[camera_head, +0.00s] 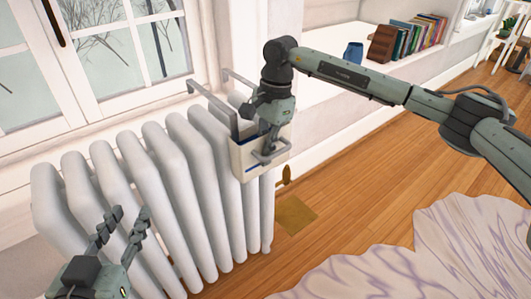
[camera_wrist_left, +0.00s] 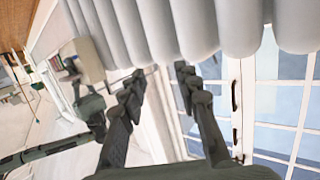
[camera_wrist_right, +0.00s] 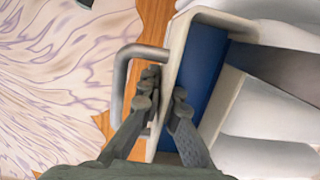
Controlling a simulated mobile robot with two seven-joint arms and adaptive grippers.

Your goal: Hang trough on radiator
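The trough (camera_head: 244,166) is a cream box with a blue inside, held at the right end of the white radiator (camera_head: 130,150). Two grey hook arms (camera_head: 212,104) reach from it back over the radiator top; I cannot tell whether they bear on it. My right gripper (camera_head: 268,135) is at the trough's front wall. In the right wrist view, the fingers (camera_wrist_right: 164,95) straddle the trough's cream wall (camera_wrist_right: 182,42), one inside, one between wall and grey handle (camera_wrist_right: 121,75). My left gripper (camera_head: 122,222) is open and empty in front of the radiator's left part; its fingers (camera_wrist_left: 158,80) are apart.
A window (camera_head: 110,55) stands behind the radiator. A shelf at the back right holds books (camera_head: 420,35) and a blue vase (camera_head: 353,52). A pale patterned rug (camera_head: 440,250) lies on the wooden floor (camera_head: 350,190). The space left of the trough above the radiator is clear.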

